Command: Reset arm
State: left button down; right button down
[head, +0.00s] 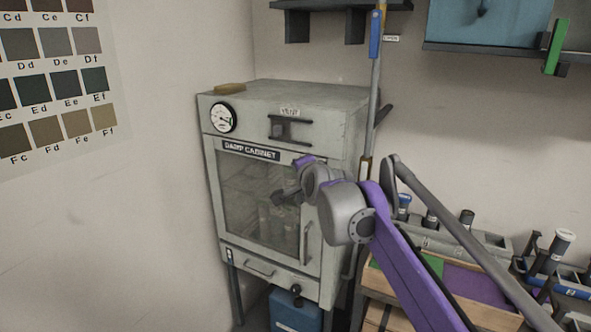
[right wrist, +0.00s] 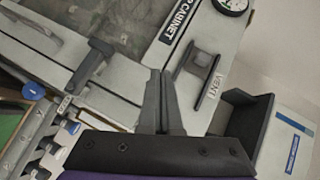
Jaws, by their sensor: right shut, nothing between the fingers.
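My right arm (head: 420,262), purple and grey, reaches in from the right in front of the damp cabinet (head: 345,115). Whether the fingers touch the cabinet cannot be told. My left gripper is in neither view.
The cabinet door looks shut, with a vertical handle (head: 305,243). A round gauge (head: 222,117) is at its upper left. A workbench with wooden trays (head: 382,290) and bottles (head: 466,217) stands at the right. Shelves (head: 340,5) hang above.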

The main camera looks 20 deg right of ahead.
jog(key=s+a+f+n+g+p, duration=0.1)
jog(key=s+a+f+n+g, duration=0.2)
jog(key=s+f, duration=0.7)
jog(key=s+a+f+n+g+y+p, duration=0.1)
jog(key=s+a+f+n+g, duration=0.2)
jog(key=s+f+n, duration=0.5)
jog(key=s+a+f+n+g+y+p, duration=0.1)
jog(key=s+a+f+n, duration=0.4)
jog(key=s+f, duration=0.8)
jog(key=s+g+p, duration=0.1)
jog(key=s+g, duration=0.1)
jog(key=s, duration=0.3)
jog(key=shift+a, duration=0.1)
